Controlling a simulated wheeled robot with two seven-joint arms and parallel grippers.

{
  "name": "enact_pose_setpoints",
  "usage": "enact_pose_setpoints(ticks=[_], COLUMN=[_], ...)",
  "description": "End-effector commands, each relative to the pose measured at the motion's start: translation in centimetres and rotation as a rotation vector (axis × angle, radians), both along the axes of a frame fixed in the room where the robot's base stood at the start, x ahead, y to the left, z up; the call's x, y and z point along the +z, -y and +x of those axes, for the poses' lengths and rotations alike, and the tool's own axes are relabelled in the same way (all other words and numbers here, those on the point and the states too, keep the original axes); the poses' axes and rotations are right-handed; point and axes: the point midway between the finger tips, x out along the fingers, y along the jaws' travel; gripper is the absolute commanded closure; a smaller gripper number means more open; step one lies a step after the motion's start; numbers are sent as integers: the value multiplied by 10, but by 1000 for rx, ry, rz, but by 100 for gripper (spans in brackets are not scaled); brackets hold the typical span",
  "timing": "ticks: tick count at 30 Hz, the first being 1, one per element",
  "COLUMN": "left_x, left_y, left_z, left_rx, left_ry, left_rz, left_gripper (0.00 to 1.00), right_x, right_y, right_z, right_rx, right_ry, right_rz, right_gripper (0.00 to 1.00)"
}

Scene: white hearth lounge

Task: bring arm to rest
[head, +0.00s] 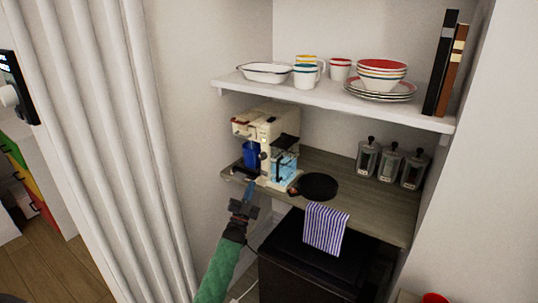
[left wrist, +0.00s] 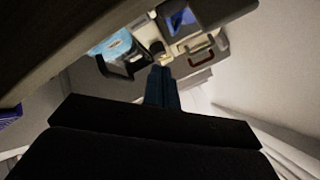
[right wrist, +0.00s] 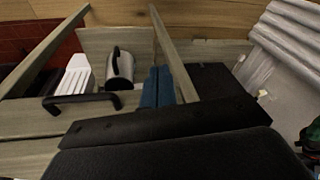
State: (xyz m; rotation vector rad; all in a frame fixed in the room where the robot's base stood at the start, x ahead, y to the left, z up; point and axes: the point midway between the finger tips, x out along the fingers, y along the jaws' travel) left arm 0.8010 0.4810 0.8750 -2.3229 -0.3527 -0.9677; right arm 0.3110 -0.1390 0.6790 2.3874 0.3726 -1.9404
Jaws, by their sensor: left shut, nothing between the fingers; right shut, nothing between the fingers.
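My left gripper (head: 249,190) shows in the head view on my green-sleeved arm. It is in front of the wooden counter (head: 350,193), just below and in front of the cream coffee machine (head: 276,122). Its blue fingers are together and empty. They also show in the left wrist view (left wrist: 162,86), with the underside of the coffee machine beyond them. My right gripper shows only in the right wrist view (right wrist: 158,86). Its blue fingers are together and empty, over an open wooden drawer or box. The rest of my right arm is hidden from the head view.
A blue cup (head: 251,155) stands at the machine. A black pan (head: 317,186) and several grey canisters (head: 390,162) stand on the counter. A striped towel (head: 326,229) hangs over a black appliance (head: 285,270) below. Dishes stand on the white shelf (head: 330,96). A metal jug (right wrist: 120,68) lies near my right gripper.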

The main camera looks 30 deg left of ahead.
Motion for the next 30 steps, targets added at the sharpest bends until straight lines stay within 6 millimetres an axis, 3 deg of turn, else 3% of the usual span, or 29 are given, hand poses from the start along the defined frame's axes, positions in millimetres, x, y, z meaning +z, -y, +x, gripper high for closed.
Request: enact_pose_setpoints(ticks=[18, 23, 30], left_x=[-6, -31, -90], left_y=[5, 27, 82], left_z=[-1, -8, -39], left_rx=[-3, -17, -41], left_ry=[-31, -181, -523], left_rz=[-12, -71, -202], left_gripper=[100, 100, 100], right_x=[0, 0, 0], right_y=[0, 0, 1], right_z=[0, 0, -1], right_rx=[0, 0, -1], right_ry=[1, -1, -3], right_rz=[-1, -1, -4], right_gripper=[100, 100, 100])
